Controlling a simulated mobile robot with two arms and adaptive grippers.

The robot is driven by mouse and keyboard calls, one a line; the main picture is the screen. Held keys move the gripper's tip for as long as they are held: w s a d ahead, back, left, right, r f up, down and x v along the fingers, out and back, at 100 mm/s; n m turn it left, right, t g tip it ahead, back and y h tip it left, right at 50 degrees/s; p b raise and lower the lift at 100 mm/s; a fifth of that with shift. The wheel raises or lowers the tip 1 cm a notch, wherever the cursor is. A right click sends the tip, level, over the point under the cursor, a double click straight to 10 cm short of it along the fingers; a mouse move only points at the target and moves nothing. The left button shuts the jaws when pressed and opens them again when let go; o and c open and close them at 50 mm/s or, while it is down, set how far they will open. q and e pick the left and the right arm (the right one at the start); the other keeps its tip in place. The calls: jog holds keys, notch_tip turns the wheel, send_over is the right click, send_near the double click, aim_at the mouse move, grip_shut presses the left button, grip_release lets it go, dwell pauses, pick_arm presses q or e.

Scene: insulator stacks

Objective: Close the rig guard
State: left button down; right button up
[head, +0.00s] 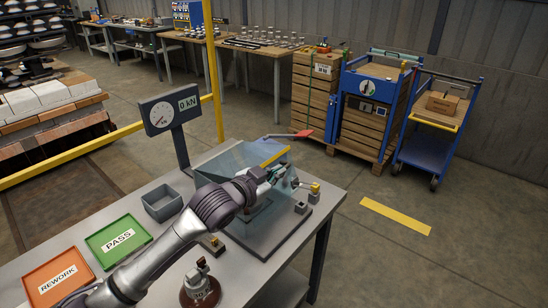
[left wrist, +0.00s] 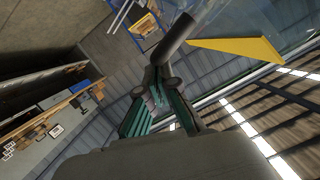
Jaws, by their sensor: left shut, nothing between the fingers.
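The rig (head: 262,240) stands on the grey table, with a clear bluish guard (head: 222,163) on it. A yellow strip (head: 275,156) lies along the guard's edge; it also shows in the left wrist view (left wrist: 238,48). The guard looks tilted; how far it stands open I cannot tell. My left gripper (head: 276,174) is shut and empty, at the guard's right side below the yellow strip. In the left wrist view, a dark rounded bar (left wrist: 174,42) is just beyond my fingertips (left wrist: 157,75); contact is unclear. My right gripper is not in view.
A gauge display reading 0 kN (head: 172,110) stands behind the rig. A grey bin (head: 162,203), green PASS tray (head: 118,239) and orange REWORK tray (head: 60,279) are left of my arm. A brown insulator (head: 200,288) stands near the table's front.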

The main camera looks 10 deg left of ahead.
pick_arm(q)
notch_tip(320, 180, down, 8)
jog(key=m+b, duration=0.1)
jog(key=b, duration=0.1)
jog(key=shift+s+d+m, duration=0.15)
jog(key=shift+d+m, duration=0.05)
jog(key=shift+m, duration=0.1)
jog(key=shift+f+y, duration=0.2)
jog(key=shift+y, duration=0.1)
